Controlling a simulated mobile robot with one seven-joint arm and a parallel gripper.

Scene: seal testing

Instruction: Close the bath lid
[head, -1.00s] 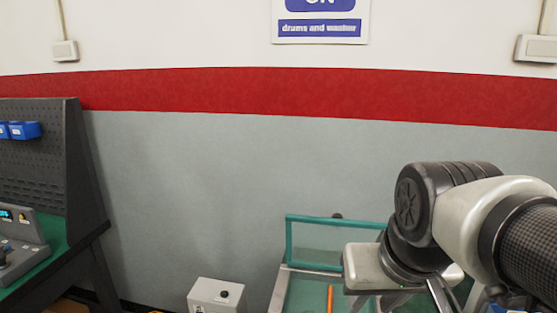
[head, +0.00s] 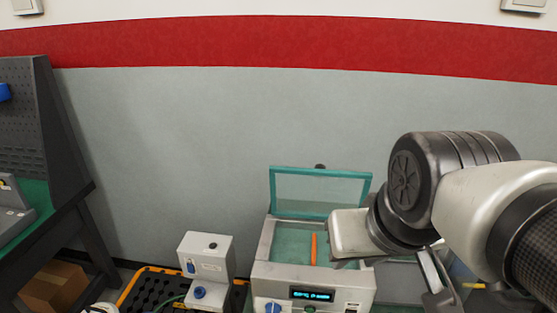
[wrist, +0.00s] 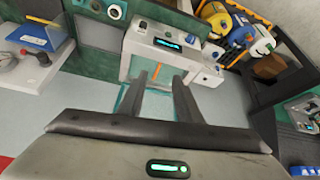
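The bath (head: 274,282) is a pale box with a lit display and a blue knob, low in the middle of the head view. Its lid (head: 320,170), a clear panel in a teal frame, stands open at the back, tilted up. An orange stick (head: 314,248) shows in the bath opening. My arm covers the right side of the bath in the head view. In the wrist view, which looks inverted, my gripper (wrist: 158,78) has two dark fingers apart with nothing between them. They overlap the bath opening and teal frame; contact cannot be told. The bath front (wrist: 161,42) shows beyond.
A grey control box (head: 207,260) stands left of the bath, beside a black and yellow pallet (head: 145,288). A pegboard bench (head: 70,205) and a cardboard box (head: 55,286) are at far left. The wall (head: 180,140) closes off the back.

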